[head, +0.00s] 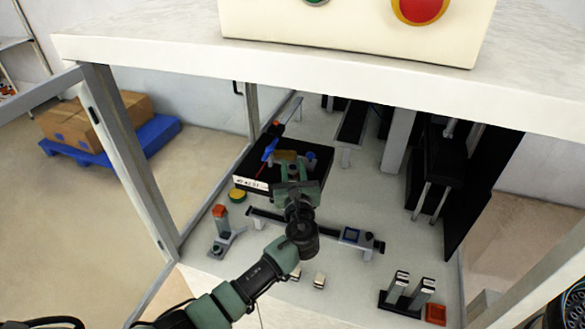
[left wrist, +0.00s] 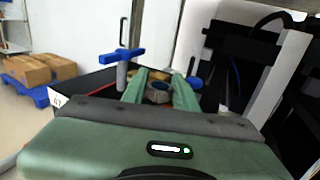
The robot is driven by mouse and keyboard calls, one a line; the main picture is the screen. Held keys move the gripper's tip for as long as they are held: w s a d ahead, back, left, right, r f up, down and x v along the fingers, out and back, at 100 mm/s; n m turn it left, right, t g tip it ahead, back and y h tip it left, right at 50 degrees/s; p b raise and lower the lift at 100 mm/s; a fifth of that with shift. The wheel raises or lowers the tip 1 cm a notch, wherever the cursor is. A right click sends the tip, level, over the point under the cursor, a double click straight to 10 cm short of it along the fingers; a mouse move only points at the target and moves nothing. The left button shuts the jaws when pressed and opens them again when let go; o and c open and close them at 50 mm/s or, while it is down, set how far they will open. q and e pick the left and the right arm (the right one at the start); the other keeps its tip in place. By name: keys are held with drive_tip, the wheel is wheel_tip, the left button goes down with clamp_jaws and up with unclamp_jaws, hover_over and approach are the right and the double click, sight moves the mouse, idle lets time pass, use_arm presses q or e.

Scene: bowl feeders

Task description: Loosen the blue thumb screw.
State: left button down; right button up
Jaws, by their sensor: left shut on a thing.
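My left gripper (head: 290,163) reaches into the machine over a black box (head: 249,183) with a white label. In the left wrist view its two green fingers (left wrist: 160,82) are shut on a round grey and brass-coloured part (left wrist: 158,93), which is partly hidden. A blue T-shaped handle (head: 270,149) on a grey post stands left of the fingers; it also shows in the left wrist view (left wrist: 122,56). A blue round knob (head: 311,156) sits just right of the fingers, and in the left wrist view (left wrist: 195,82) too. I cannot tell which blue piece is the thumb screw.
A yellow-green button (head: 238,195) and an orange-topped post (head: 220,212) stand left of my arm. A dark rail (head: 330,232) lies across the front. Two metal-topped blocks (head: 400,286) stand front right. The white beam (head: 300,62) and frame post (head: 130,160) border the opening.

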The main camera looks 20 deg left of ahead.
use_arm(q)
drive_tip(key=n+g+y+b, duration=0.1)
drive_tip(key=y, duration=0.1)
drive_tip(key=n+g+y+b, duration=0.1)
drive_tip(key=n+y, duration=0.1)
drive_tip(key=shift+d+f+g, duration=0.1)
drive_tip(key=shift+f+g, duration=0.05)
drive_tip(key=shift+g, duration=0.15)
drive_tip(key=shift+n+g+y+b, duration=0.85)
drive_tip(key=shift+n+g+y, duration=0.15)
drive_tip(key=shift+y, duration=0.2)
drive_tip(key=shift+r, duration=0.2)
drive_tip(key=c, duration=1.1)
unclamp_jaws()
drive_tip(key=shift+a, duration=0.2)
